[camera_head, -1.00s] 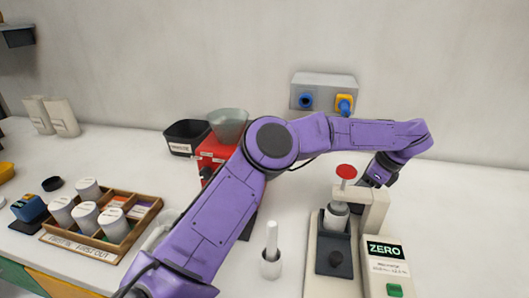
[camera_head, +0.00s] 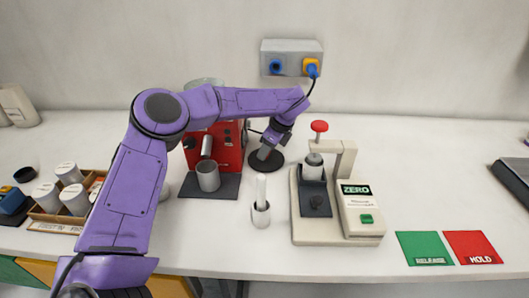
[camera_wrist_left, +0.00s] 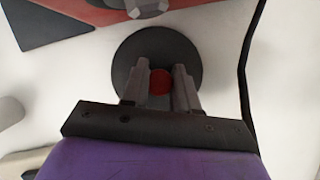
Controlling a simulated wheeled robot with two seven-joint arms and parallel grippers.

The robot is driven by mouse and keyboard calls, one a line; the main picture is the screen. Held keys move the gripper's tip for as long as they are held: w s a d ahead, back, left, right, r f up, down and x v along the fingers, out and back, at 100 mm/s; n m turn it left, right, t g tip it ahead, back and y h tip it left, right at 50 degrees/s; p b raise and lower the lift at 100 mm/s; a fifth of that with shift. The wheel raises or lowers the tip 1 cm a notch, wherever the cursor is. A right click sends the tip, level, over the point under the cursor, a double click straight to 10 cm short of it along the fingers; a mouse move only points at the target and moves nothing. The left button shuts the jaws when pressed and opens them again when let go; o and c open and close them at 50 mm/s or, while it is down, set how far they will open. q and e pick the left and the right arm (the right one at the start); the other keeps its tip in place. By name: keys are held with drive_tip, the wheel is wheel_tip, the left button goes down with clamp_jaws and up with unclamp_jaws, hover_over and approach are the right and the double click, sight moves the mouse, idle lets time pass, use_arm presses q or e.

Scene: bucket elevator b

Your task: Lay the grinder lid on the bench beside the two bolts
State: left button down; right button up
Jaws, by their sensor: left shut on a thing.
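My left gripper (camera_head: 268,150) points down just right of the red grinder (camera_head: 228,150). It is shut on the grinder lid (camera_head: 266,163), a dark round disc with a red knob. The left wrist view shows the lid (camera_wrist_left: 185,50) flat under the fingers, with the knob (camera_wrist_left: 160,82) between the two fingertips (camera_wrist_left: 160,85). The lid is at or just above the white bench; I cannot tell whether it touches. I cannot make out two loose bolts on the bench. My right gripper is out of view.
A white cup with an upright stick (camera_head: 261,213) stands in front of the lid. A beige tester with a ZERO display (camera_head: 355,189) is to the right. A metal cup (camera_head: 208,177) stands before the grinder. Green (camera_head: 424,247) and red (camera_head: 472,246) mats lie far right. A wall socket is behind.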

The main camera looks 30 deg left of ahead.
use_arm(q)
drive_tip(key=shift+s+a, duration=0.1)
drive_tip(key=shift+a, duration=0.05)
drive_tip(key=c, duration=0.9)
unclamp_jaws()
drive_tip(key=shift+o, duration=0.2)
drive_tip(key=shift+r, duration=0.25)
drive_tip(key=b+v, duration=0.1)
drive_tip(key=v, duration=1)
drive_tip(key=shift+d+r, duration=0.2)
drive_tip(key=shift+r, duration=0.15)
